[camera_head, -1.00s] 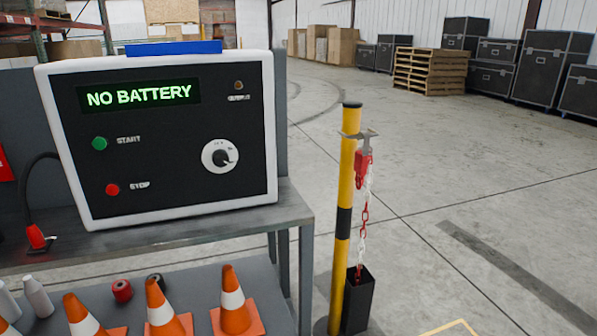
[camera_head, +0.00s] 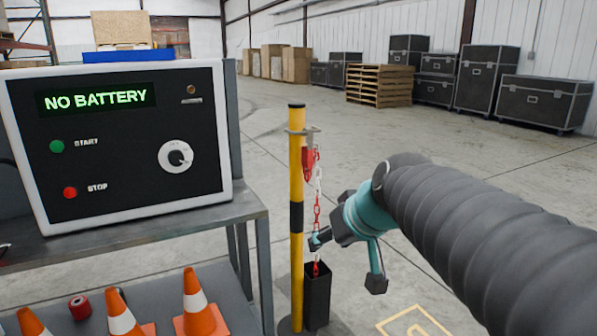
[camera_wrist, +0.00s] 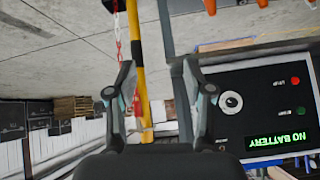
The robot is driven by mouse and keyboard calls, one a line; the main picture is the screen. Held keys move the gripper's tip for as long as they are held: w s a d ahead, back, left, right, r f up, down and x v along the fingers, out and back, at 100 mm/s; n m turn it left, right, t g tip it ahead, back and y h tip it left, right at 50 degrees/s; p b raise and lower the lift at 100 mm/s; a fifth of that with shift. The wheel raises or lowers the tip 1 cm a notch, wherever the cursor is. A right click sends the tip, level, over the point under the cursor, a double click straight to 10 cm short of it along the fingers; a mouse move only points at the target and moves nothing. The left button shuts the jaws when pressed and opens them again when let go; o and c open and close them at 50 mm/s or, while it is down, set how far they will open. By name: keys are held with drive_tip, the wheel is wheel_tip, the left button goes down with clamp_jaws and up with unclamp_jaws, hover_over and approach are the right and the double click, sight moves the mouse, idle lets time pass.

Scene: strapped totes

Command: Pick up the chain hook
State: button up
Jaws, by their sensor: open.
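The red chain hook (camera_head: 308,160) hangs from a bracket near the top of a yellow and black post (camera_head: 296,165). A red and white chain (camera_head: 318,210) runs down from it into a dark open box (camera_head: 317,300). My gripper (camera_head: 346,262) is open and empty, below and to the right of the hook, with one fingertip overlapping the chain in the picture. In the upside-down wrist view my gripper (camera_wrist: 157,80) shows two spread fingers, with the post (camera_wrist: 138,65) between them and the chain (camera_wrist: 117,25) at left. A red piece shows beyond the fingers; I cannot tell whether it is the hook.
A metal bench (camera_head: 150,230) with a "NO BATTERY" panel (camera_head: 120,140) stands left of the post. Orange cones (camera_head: 195,305) are on its lower shelf. Pallets (camera_head: 380,85) and black cases (camera_head: 545,100) stand far back. The floor to the right is open.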

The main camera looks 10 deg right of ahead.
drive_tip(key=w+d+r+n+t+y+b, duration=0.1)
drive_tip(key=w+r, duration=0.1)
drive_tip(key=w, duration=0.5)
drive_tip(key=w+d+r+t+b, duration=0.1)
drive_tip(key=w+r+t+b, duration=0.1)
drive_tip(key=w, duration=0.6)
drive_tip(key=t+b, duration=0.2)
approach(311, 159)
drive_tip(key=shift+n+y, duration=0.3)
drive_tip(key=shift+n, duration=0.1)
drive_tip(key=p+x, duration=0.1)
drive_tip(key=x, duration=0.5)
drive_tip(key=shift+w+d+f, duration=0.1)
drive_tip(key=shift+f, duration=0.05)
drive_tip(key=shift+p+x, duration=0.75)
drive_tip(key=shift+x, duration=2.25)
clamp_jaws()
